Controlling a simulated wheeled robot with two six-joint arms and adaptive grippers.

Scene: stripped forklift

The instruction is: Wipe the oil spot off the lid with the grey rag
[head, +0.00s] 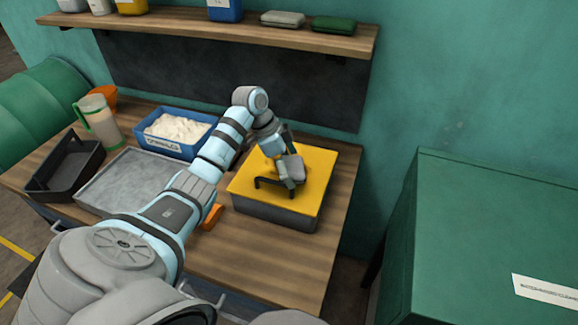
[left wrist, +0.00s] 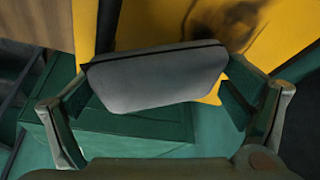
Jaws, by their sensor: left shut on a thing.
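My left gripper (head: 290,178) is over the lid, shut on the grey rag (head: 293,167). In the left wrist view, the rag (left wrist: 158,78) is a folded pad held between both fingers. Dark smears, which look like the oil spot (left wrist: 238,18), show on the yellow surface just beyond the rag. Whether the rag touches the lid is unclear. My right gripper is not in view.
Left on the wooden bench (head: 265,255) are a blue bin (head: 160,147) of white material, a grey tray (head: 120,178), a black tray (head: 65,165), a jug (head: 98,122) and an orange object (head: 212,217). A shelf (head: 200,30) hangs behind; a green cabinet (head: 490,220) stands right.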

